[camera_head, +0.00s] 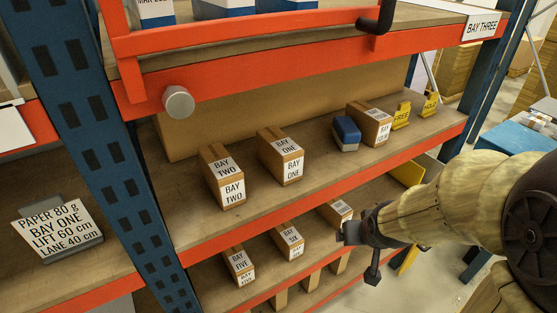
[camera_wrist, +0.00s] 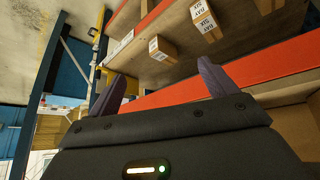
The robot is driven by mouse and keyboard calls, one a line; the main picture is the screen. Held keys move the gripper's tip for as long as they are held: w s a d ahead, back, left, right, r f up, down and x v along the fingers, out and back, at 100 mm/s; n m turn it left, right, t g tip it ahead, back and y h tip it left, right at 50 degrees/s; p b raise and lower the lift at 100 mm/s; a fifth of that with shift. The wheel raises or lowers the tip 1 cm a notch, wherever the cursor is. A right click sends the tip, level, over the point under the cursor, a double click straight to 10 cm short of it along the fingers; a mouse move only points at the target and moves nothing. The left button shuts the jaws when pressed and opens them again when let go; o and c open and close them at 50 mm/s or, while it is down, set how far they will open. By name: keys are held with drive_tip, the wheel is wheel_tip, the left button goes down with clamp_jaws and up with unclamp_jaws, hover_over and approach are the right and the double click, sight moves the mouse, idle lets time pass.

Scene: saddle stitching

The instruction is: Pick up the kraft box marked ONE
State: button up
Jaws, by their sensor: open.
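The kraft box marked BAY ONE (camera_head: 281,157) stands on the middle shelf in the head view, with white labels on its top and front. The kraft box marked BAY TWO (camera_head: 222,177) stands to its left, a gap apart. My gripper (camera_head: 361,252) is open and empty, in front of the rack, lower and to the right of the BAY ONE box. In the wrist view its two dark fingers (camera_wrist: 162,76) are spread apart with nothing between them. The BAY ONE box cannot be made out in the wrist view.
A blue-and-grey item (camera_head: 345,133), another kraft box (camera_head: 370,123) and yellow FREE (camera_head: 401,115) and HOLD tags stand right of it. The orange beam (camera_head: 330,192) edges the shelf. Lower boxes include BAY FIVE (camera_head: 239,265) and BAY SIX (camera_wrist: 205,20).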

drive_tip(key=w+n+t+b, duration=0.1)
drive_tip(key=w+t+b, duration=0.15)
drive_tip(key=w, duration=0.25)
drive_tip(key=n+t+y+b, duration=0.5)
drive_tip(key=t+y+b, duration=0.1)
drive_tip(key=y, duration=0.4)
approach(292, 159)
drive_tip(key=v, duration=0.2)
drive_tip(key=shift+s+d+f, duration=0.1)
drive_tip(key=shift+s+d, duration=0.05)
drive_tip(key=shift+s, duration=0.05)
drive_tip(key=shift+w, duration=0.1)
drive_tip(key=p+x, duration=0.7)
drive_tip(key=x, duration=0.5)
drive_tip(key=shift+w+p, duration=0.1)
drive_tip(key=shift+p, duration=0.25)
